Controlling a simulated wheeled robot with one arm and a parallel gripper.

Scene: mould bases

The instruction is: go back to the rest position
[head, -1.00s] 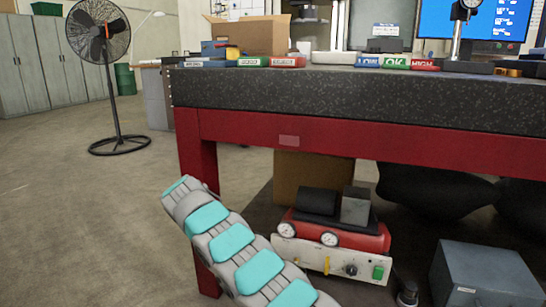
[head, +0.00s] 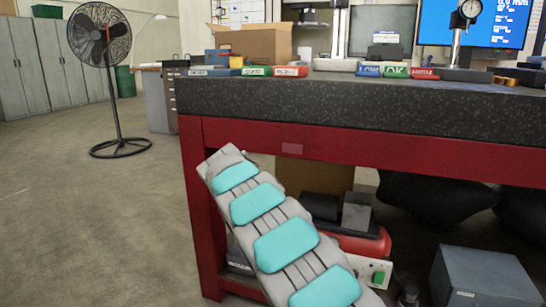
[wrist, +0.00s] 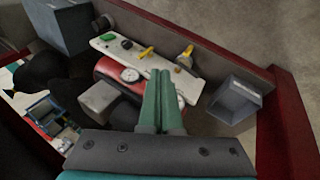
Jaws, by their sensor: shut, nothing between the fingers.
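My gripper (wrist: 157,100) shows in the wrist view with its two green fingers side by side and touching. It is shut with nothing between the fingers. In the wrist view it points toward the space under the table, over a red machine (wrist: 112,70) with dials. In the head view my grey and turquoise arm rises from the bottom in front of the table's left leg. The gripper itself is not in the head view.
A dark granite-topped table (head: 340,108) with a red frame (head: 400,160) stands close ahead. Labelled blocks, a cardboard box (head: 255,42) and a dial gauge (head: 466,12) are on it. A grey box (head: 485,278) lies beneath. A fan (head: 102,45) stands left on open floor.

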